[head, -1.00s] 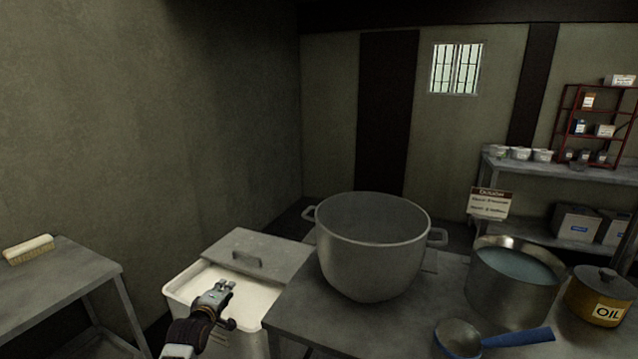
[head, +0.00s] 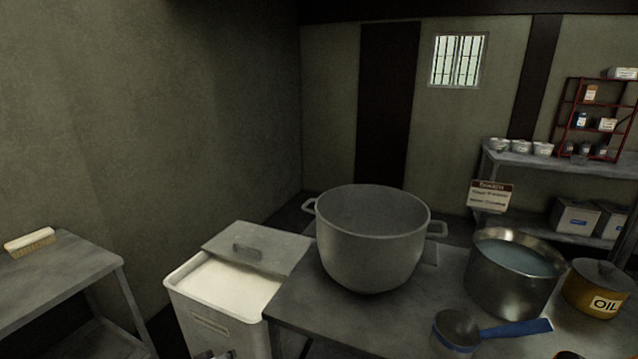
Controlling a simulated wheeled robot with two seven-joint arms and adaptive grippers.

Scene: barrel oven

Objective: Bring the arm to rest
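Only a small dark and grey part of my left gripper (head: 214,355) shows at the bottom edge, in front of the white bin (head: 222,328). The rest of it is below the picture, so I cannot tell whether its fingers are open or shut. The bin stands open at the front with pale contents inside, and its grey lid (head: 275,247) covers the back part. My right gripper cannot be made out in the view.
A large empty-looking pot (head: 370,262) stands on the grey table (head: 325,318). Right of it are a steel pot of liquid (head: 500,292), a blue-handled ladle (head: 515,329) and an oil pot (head: 598,290). A brush (head: 30,242) lies on the left table (head: 65,275).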

